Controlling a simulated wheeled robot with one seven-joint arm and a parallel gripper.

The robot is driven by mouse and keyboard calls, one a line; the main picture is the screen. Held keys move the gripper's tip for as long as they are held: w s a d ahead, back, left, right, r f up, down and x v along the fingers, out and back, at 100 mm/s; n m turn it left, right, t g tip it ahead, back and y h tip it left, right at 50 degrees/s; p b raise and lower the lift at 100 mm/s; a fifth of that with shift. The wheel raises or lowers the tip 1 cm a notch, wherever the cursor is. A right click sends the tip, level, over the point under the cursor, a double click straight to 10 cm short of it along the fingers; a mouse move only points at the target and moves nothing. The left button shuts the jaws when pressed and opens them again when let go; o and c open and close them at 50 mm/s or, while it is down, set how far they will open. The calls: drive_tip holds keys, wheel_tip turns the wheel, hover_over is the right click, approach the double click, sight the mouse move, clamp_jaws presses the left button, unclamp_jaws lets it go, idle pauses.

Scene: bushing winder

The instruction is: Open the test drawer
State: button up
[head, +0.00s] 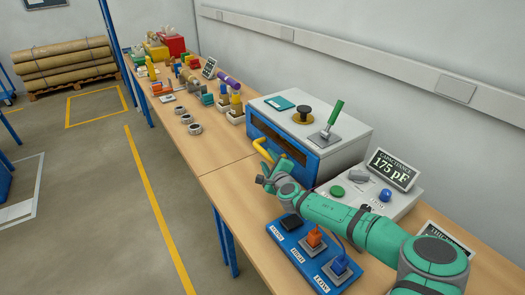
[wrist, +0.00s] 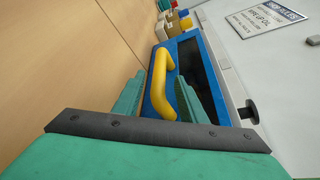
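The test drawer has a blue front (head: 296,150) with a dark window, set in the white-topped box (head: 340,122) on the bench. In the wrist view its blue front (wrist: 190,42) lies ahead of my gripper. A yellow bar handle (head: 262,148) stands out from the front; it also shows in the wrist view (wrist: 157,85). My gripper (head: 265,168) is at the handle, and in the wrist view (wrist: 163,78) its green fingers are apart, one on each side of the handle. I see no clear contact. The drawer appears shut.
On the box top are a green-handled lever (head: 334,119), a black knob (head: 305,109) and a teal pad (head: 279,103). A capacitance meter (head: 392,168) reads 175 pF to the right. A blue panel (head: 300,258) with plugs lies under my arm.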

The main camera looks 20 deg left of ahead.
sight(263, 152)
drive_tip(key=shift+x, duration=3.9)
drive_tip(key=shift+s, duration=0.1)
clamp_jaws()
